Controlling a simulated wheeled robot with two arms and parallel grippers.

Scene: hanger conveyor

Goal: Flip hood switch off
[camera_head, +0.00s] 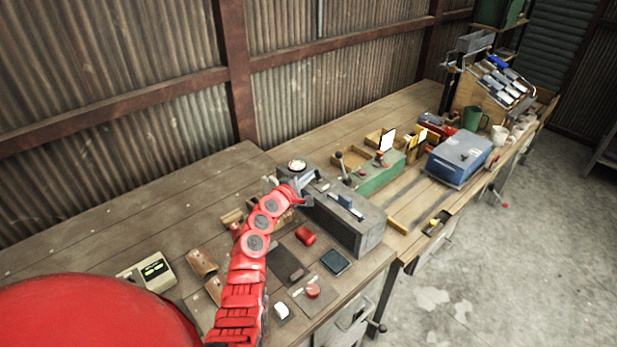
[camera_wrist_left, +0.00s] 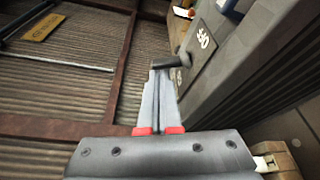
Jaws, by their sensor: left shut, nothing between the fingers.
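My left gripper (camera_head: 303,190) is at the end of the red arm, beside a long grey machine housing (camera_head: 355,228) on the bench. In the left wrist view the gripper (camera_wrist_left: 160,72) is shut, its slim grey fingers together with nothing between them. A dark stubby switch lever (camera_wrist_left: 174,61) sticks out of the grey box right at the fingertips. I cannot tell whether they touch it. A white label (camera_wrist_left: 203,38), apparently reading OFF and turned in this view, is on the box face beside the lever. In the head view the gripper hides the lever. My right gripper is not in view.
A round gauge (camera_head: 297,165) sits by the gripper. A green box with levers (camera_head: 380,178) and a blue case (camera_head: 461,158) stand further right. Small items, including a red one (camera_head: 306,236), lie in front. A corrugated wall (camera_head: 180,120) is behind the bench.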

